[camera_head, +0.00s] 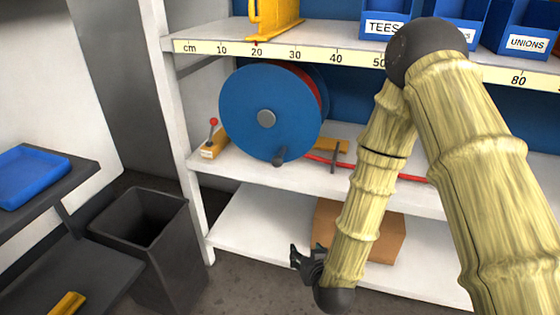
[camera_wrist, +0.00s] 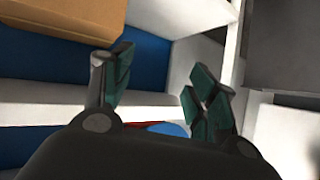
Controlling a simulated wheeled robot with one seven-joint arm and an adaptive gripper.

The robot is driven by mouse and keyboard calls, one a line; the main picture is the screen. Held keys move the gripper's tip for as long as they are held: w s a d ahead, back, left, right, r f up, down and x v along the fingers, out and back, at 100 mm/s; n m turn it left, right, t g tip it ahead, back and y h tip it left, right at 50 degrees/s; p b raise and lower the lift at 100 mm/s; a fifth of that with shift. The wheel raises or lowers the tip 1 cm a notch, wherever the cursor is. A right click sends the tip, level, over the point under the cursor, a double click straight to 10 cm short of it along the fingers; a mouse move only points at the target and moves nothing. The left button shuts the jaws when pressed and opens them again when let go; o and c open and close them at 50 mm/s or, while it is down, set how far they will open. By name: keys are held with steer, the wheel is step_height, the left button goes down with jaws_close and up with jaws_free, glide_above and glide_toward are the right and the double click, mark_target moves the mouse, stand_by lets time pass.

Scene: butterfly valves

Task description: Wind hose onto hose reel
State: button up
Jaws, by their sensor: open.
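The hose reel (camera_head: 258,118) is a blue disc with a grey hub, standing on the middle shelf in the head view. Its dark crank handle (camera_head: 280,157) is at the bottom of the disc. Red hose shows behind the disc's right edge, and a red length of hose (camera_head: 325,161) runs right along the shelf until my arm hides it. My gripper (camera_head: 298,258) hangs below and right of the reel, in front of the bottom shelf, apart from the reel. In the wrist view my gripper (camera_wrist: 160,85) is open and empty, with a bit of blue reel (camera_wrist: 168,129) between the fingers.
A small lever valve (camera_head: 212,140) stands left of the reel. A yellow-handled part (camera_head: 328,147) lies right of it. A cardboard box (camera_head: 385,235) is on the bottom shelf behind my arm. Blue bins (camera_head: 525,30) line the top shelf. A dark waste bin (camera_head: 150,235) stands left of the shelving.

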mark_target(279, 165)
steer(key=w+a+r+t+y, duration=0.1)
steer(key=w+a+r+t, duration=0.25)
steer(key=r, duration=0.65)
steer(key=w+a+r+t, duration=0.3)
steer(key=w+r, duration=0.2)
steer(key=r, duration=0.5)
steer(key=w, duration=0.3)
steer(key=w+a, duration=0.1)
steer(key=w, duration=0.2)
steer(key=w+b, duration=0.1)
steer(key=w, duration=0.3)
steer(key=shift+a, duration=0.35)
jaws_close()
